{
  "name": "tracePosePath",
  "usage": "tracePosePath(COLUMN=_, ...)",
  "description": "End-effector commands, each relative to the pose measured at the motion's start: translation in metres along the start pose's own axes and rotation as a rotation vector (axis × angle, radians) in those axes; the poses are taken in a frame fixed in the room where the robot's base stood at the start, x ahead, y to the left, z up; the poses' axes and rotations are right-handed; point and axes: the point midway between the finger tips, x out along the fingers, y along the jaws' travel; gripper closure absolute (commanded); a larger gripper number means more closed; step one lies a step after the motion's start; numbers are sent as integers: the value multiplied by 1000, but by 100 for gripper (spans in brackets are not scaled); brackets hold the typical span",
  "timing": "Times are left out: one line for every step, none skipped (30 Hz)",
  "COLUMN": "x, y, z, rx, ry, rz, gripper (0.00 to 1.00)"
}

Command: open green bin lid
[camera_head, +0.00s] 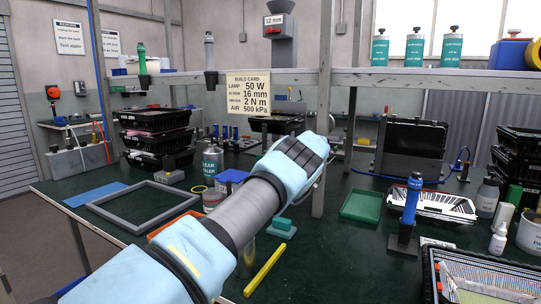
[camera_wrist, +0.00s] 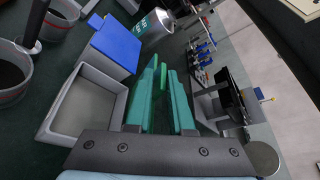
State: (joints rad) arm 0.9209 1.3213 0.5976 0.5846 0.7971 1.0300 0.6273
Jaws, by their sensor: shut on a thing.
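My gripper (camera_wrist: 162,92) has teal fingers and is shut on a thin bright green piece, which I take to be the green lid (camera_wrist: 162,74), seen nearly edge-on. A grey bin (camera_wrist: 77,137) with its top uncovered lies just left of the fingers in the wrist view; its inside looks empty. The green piece stands up beside this bin; its hinge is hidden by the fingers. In the head view, my own arm hides the fingertips and the grey bin.
A bin with a blue lid (camera_wrist: 117,46) stands next to the grey one, also in the head view (camera_head: 232,176). Round pots (camera_wrist: 14,68) lie to the left. A green tray (camera_head: 362,206) and yellow bar (camera_head: 264,270) lie on the bench.

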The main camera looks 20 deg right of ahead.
Motion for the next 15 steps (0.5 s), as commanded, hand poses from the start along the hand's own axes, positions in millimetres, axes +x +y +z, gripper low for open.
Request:
tracePosePath(x=0, y=0, z=-3, rx=0, ry=6, rz=-1, gripper=100)
tracePosePath(x=0, y=0, z=-3, rx=0, ry=6, rz=-1, gripper=100)
tracePosePath(x=0, y=0, z=-3, rx=0, ry=6, rz=-1, gripper=100)
tracePosePath(x=0, y=0, z=-3, rx=0, ry=6, rz=-1, gripper=100)
tracePosePath(x=0, y=0, z=-3, rx=0, ry=6, rz=-1, gripper=100)
tracePosePath(x=0, y=0, z=-3, rx=-1, ry=6, rz=-1, gripper=100)
tracePosePath(x=0, y=0, z=-3, rx=-1, ry=6, rz=-1, gripper=100)
tracePosePath(x=0, y=1, z=-3, rx=-1, ry=6, rz=-1, gripper=100)
tracePosePath(x=0, y=1, z=-3, rx=-1, ry=7, rz=-1, gripper=100)
tracePosePath(x=0, y=1, z=-3, rx=-1, ry=7, rz=-1, gripper=100)
tracePosePath(x=0, y=1, z=-3, rx=-1, ry=7, rz=0, gripper=100)
tracePosePath(x=0, y=1, z=-3, rx=-1, ry=7, rz=0, gripper=78)
tracePosePath(x=0, y=1, z=-3, rx=-1, ry=6, rz=0, gripper=74)
tracePosePath(x=0, y=1, z=-3, rx=-1, ry=6, rz=0, gripper=71)
tracePosePath(x=0, y=1, z=-3, rx=0, ry=5, rz=0, gripper=66)
